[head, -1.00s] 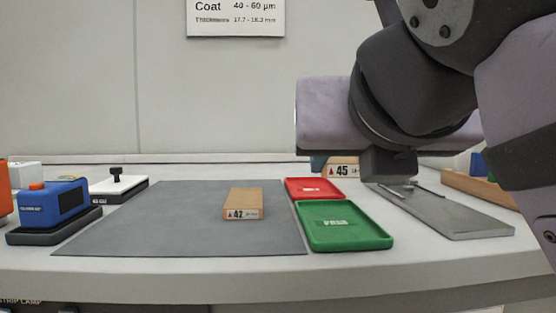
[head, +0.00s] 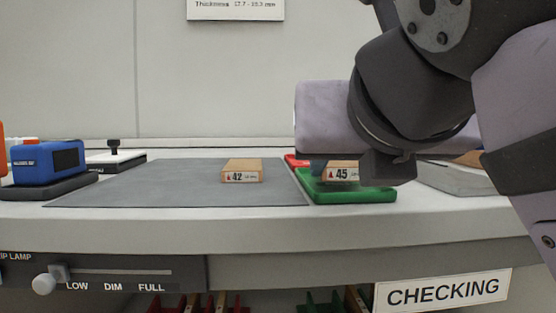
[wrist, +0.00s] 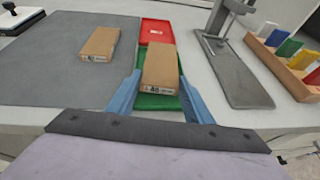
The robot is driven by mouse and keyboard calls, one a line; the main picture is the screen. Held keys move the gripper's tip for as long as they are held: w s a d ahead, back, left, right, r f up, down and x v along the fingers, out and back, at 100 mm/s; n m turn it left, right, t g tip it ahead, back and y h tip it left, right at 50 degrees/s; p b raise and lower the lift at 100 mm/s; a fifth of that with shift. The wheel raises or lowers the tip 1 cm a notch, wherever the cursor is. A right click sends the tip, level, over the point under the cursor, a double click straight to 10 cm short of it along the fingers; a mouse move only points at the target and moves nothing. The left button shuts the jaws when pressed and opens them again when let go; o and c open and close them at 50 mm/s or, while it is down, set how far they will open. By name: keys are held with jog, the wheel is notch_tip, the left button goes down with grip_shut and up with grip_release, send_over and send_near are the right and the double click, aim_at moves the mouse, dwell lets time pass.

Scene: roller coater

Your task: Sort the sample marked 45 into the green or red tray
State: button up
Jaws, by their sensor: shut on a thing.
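The sample marked 45 (head: 341,172) is a tan block with a white label. My gripper (wrist: 160,80) is shut on it, with blue fingers on either side. In the head view the block is over the green tray (head: 370,196); the wrist view shows green tray (wrist: 150,102) below and around it. I cannot tell whether the block touches the tray floor. The red tray (wrist: 157,33) lies directly behind the green one and looks empty in the wrist view. In the head view my arm hides part of both trays.
A similar block marked 42 (head: 241,174) lies on the grey mat (head: 130,185) left of the trays. A metal stand (wrist: 240,75) and a wooden rack with coloured pieces (wrist: 285,70) are to the right. A blue device (head: 47,162) stands far left.

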jog(key=shift+f, duration=0.25)
jog(key=o, duration=1.2)
jog(key=shift+c, duration=0.2)
jog(key=shift+r, duration=0.1)
notch_tip(320, 180, up, 7)
jog(key=p, duration=0.7)
